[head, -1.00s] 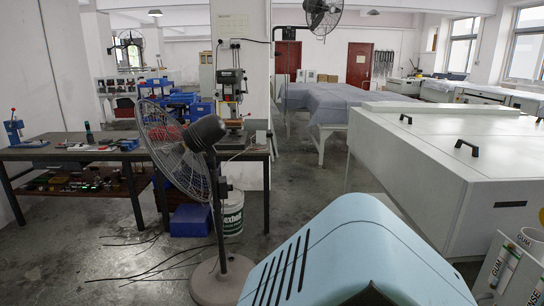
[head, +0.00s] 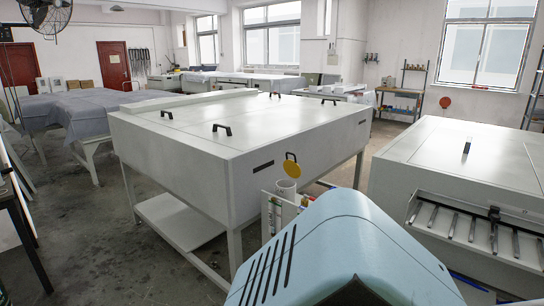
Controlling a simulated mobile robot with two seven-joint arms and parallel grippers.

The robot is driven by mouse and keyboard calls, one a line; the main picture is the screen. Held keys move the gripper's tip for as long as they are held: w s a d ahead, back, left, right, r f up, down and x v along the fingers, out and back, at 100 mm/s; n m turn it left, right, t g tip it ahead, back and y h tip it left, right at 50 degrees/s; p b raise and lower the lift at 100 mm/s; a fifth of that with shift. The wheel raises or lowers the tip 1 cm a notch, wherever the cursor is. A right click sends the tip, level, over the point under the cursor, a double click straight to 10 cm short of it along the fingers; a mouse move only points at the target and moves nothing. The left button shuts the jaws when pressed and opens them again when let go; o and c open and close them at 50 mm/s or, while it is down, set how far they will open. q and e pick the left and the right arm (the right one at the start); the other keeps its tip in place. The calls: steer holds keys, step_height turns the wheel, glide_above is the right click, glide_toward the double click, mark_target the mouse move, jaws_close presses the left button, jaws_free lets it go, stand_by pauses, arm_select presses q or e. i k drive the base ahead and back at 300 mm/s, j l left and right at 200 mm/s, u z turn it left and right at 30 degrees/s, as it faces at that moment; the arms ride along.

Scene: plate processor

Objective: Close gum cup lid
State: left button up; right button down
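A small yellow round lid (head: 291,170) stands tilted up just above and behind a white cup (head: 287,190) in the head view. The cup's top is uncovered. The cup sits beside a white panel (head: 291,213) with narrow coloured gauges, in front of the large white machine. Whether the lid is hinged to the cup is too small to tell, and the lower cup is hidden. Neither of my grippers is in view.
The large white machine (head: 235,140) with black handles stands behind the cup on legs. Another white machine (head: 455,150) with an open slotted front is at right. Grey floor (head: 80,240) is free at left. A cloth-covered table (head: 85,108) stands further back.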

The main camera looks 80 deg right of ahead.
mark_target(291, 168)
steer(key=z, duration=2.75)
